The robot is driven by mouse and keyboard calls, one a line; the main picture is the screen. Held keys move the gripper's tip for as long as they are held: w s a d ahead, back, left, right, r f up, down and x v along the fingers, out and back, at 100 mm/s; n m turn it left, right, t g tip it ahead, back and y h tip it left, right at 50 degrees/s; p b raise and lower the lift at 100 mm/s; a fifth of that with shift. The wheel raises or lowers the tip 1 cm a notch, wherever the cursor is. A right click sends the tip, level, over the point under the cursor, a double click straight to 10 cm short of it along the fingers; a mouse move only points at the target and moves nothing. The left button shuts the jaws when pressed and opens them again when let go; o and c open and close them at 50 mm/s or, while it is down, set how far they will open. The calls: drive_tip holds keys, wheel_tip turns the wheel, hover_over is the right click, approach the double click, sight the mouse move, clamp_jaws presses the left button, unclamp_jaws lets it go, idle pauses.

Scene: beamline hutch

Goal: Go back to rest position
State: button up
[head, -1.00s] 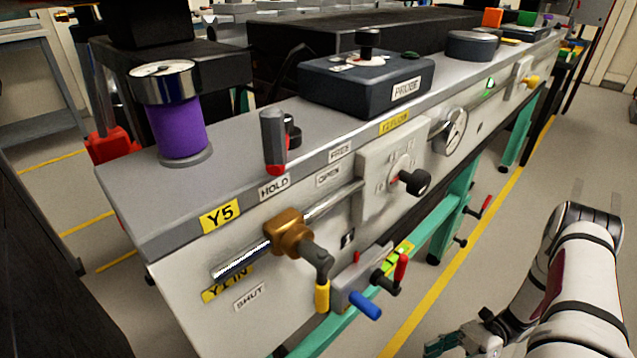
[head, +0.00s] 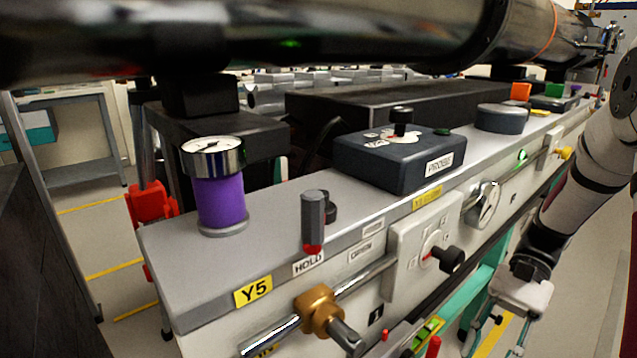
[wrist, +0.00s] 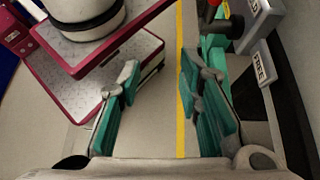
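My gripper (wrist: 160,75) is open in the wrist view, its two teal fingers apart with only floor and a yellow line between them. It holds nothing. In the head view my white arm hangs down at the right, in front of the grey bench (head: 185,285). The wrist end is low beside the bench's front face, and the fingers are hard to make out there.
A dark pipe (head: 300,35) runs across the top. The bench carries a purple post with a gauge (head: 219,195), a PROBE box (head: 385,165) and a brass valve block (head: 318,310). Floor shows between cart and bench.

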drive_tip(key=s+a+r+n+t+h, duration=0.2)
drive_tip(key=s+a+r+n+h, duration=0.4)
drive_tip(key=r, duration=0.4)
drive_tip(key=s+a+r+n+t+h, duration=0.1)
drive_tip(key=s+n+t+h, duration=0.4)
drive_tip(key=s, duration=0.7)
wheel_tip(320, 180, up, 38)
drive_tip(key=m+t+y+p, duration=0.1)
drive_tip(key=t+p, duration=0.3)
drive_tip(key=p, duration=3.2)
drive_tip(key=shift+t+y, duration=0.3)
drive_tip(key=shift+y, duration=0.4)
drive_tip(key=shift+w, duration=0.1)
